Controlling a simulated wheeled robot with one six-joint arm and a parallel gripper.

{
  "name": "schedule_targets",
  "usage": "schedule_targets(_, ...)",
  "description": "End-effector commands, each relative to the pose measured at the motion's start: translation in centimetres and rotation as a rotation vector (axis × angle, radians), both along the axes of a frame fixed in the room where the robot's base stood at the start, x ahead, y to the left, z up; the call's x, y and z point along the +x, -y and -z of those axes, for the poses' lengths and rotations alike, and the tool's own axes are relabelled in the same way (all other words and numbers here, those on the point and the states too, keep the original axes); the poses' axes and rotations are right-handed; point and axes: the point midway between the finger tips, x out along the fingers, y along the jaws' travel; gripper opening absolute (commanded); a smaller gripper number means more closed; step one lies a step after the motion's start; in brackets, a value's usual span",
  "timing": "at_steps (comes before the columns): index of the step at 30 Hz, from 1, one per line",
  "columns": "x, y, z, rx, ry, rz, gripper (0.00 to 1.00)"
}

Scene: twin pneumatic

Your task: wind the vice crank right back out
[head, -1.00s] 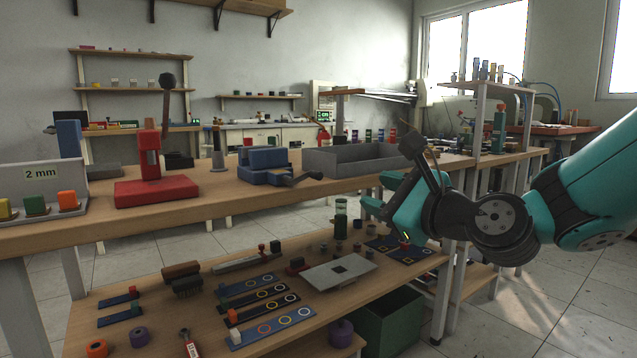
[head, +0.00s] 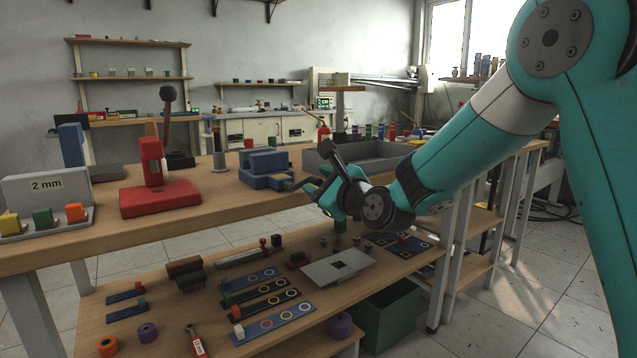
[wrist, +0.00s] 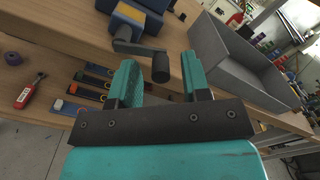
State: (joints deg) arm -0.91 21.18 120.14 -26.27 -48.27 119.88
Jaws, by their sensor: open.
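The blue vice (head: 264,168) sits on the upper bench near its front edge. It also shows at the top of the wrist view (wrist: 137,17). Its dark crank (wrist: 140,49) sticks out toward my gripper and ends in a black knob (wrist: 160,68). My gripper (head: 314,187) is just right of the vice in the head view, and hides part of the crank there. In the wrist view my gripper (wrist: 158,78) is open, with the knob between its two teal fingers and a gap visible on both sides. I cannot tell how deep the knob sits between them.
A grey open bin (head: 372,160) stands right of the vice, close to my gripper. A red press (head: 158,190) stands to the left. The lower shelf (head: 190,318) holds strips, rings and small parts. Bare bench lies between press and vice.

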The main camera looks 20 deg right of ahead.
Motion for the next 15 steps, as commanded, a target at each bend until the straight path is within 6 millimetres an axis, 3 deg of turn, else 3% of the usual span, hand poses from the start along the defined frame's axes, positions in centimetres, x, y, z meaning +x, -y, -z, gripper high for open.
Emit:
schedule_targets(10,0.39,-0.10,0.01,0.001,-0.001,0.001,0.41)
schedule_targets(15,0.37,-0.10,0.01,0.001,-0.001,0.001,0.02)
